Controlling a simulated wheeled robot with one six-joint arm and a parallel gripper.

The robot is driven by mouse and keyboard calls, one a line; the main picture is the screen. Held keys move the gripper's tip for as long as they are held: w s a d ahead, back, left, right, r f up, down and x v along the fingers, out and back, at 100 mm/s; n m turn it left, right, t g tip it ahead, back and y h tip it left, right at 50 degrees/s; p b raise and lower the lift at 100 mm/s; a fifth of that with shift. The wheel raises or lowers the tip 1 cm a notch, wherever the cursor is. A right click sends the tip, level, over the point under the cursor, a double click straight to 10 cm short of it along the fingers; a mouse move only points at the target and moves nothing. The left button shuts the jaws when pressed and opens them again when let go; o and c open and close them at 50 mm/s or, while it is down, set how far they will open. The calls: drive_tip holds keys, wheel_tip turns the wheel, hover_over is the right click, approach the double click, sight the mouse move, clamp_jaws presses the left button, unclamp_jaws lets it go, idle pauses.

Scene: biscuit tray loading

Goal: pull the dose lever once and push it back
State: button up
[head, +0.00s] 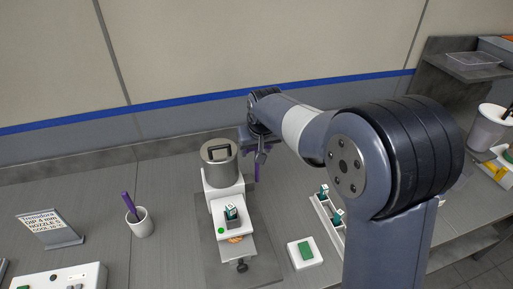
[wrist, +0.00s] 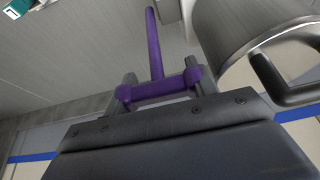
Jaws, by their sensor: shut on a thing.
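The dosing machine (head: 224,193) stands on the bench in the head view, with a steel hopper (head: 218,171) that has a dark handle on top. The hopper also shows at the right of the wrist view (wrist: 245,30). My gripper (head: 258,154) is beside the hopper, on its right. In the wrist view its fingers (wrist: 161,88) are shut on the crossbar of a purple lever (wrist: 155,45), whose rod runs away from the gripper. A piece of the purple lever (head: 257,173) shows below the gripper in the head view. Where the lever joins the machine is hidden.
A small teal and white item (head: 231,212) sits on the machine's front. A white cup (head: 139,222) with a purple stick and a sign (head: 49,229) stand left. A white rack (head: 322,208) and white block with a green top (head: 305,251) stand right. A control box lies front left.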

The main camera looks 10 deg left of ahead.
drive_tip(key=shift+f+b, duration=0.1)
drive_tip(key=shift+b, duration=0.25)
drive_tip(key=b, duration=0.1)
drive_tip(key=s+t+b, duration=0.1)
drive_tip(key=b, duration=0.1)
drive_tip(key=shift+d+f, duration=0.2)
drive_tip(key=shift+d, duration=0.05)
drive_tip(key=s+d+f+t+y+b, duration=0.1)
drive_tip(key=s+t+b, duration=0.2)
drive_tip(key=b, duration=0.8)
drive_tip(key=s+d+f+t+y+b, duration=0.2)
drive_tip(key=s+t+b, duration=0.1)
drive_tip(key=b, duration=0.8)
drive_tip(key=s+d+f+t+y+b, duration=0.1)
drive_tip(key=s+t+b, duration=0.1)
drive_tip(key=b, duration=0.9)
drive_tip(key=shift+s+d+f+t+y, duration=0.15)
drive_tip(key=shift+s+f+t+y, duration=0.25)
drive_tip(key=shift+s, duration=0.1)
drive_tip(key=shift+b, duration=0.45)
drive_tip(key=o, duration=1.1)
drive_tip(key=shift+s+d+r, duration=0.15)
drive_tip(key=shift+s, duration=0.05)
